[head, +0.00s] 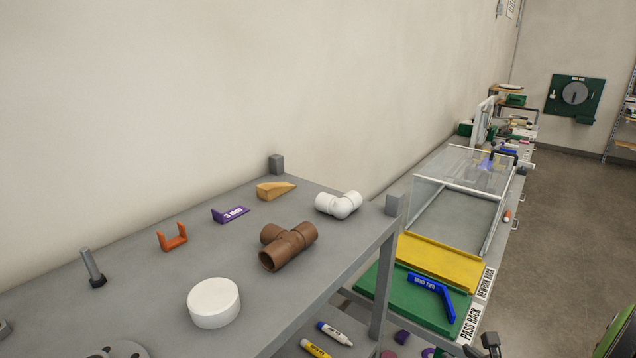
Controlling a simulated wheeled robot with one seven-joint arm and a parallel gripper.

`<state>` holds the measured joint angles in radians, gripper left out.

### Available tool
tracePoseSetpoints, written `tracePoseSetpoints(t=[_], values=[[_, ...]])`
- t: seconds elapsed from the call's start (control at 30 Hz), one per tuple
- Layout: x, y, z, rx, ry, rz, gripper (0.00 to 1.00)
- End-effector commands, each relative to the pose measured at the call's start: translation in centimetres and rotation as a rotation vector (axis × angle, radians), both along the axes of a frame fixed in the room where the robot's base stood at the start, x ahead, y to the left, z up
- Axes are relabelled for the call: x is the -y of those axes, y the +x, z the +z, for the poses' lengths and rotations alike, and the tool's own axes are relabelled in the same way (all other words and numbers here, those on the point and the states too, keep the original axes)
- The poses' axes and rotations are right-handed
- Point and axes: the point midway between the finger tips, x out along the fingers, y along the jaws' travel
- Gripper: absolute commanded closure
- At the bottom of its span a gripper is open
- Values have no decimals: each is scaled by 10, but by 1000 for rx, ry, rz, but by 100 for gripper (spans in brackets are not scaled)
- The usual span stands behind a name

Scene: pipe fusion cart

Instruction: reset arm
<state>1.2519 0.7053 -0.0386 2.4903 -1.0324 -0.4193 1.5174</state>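My gripper and arm do not show clearly anywhere in the head view. A dark, jointed-looking piece (490,344) is cut off by the bottom edge at the right; I cannot tell what it is. No object is seen held.
A grey shelf top (130,262) holds a brown tee (288,243), white elbow (339,204), white cap (214,302), orange bracket (172,238) and bolt (93,268). Right are a yellow tray (440,260), green tray (400,297) and clear box (458,200). Open floor (563,240) lies beyond.

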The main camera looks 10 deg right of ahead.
Motion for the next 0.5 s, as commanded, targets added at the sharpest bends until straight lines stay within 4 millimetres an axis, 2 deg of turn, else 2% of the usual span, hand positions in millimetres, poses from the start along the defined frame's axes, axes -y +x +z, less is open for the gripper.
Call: tracePoseSetpoints(t=[0.17,0.3,0.37,0.5], values=[[-42,19,21,-65,-197,272,58],[-87,28,39,-127,-412,558,58],[-109,28,48,-155,-525,701,58],[-169,17,75,-223,-872,1114,58]])
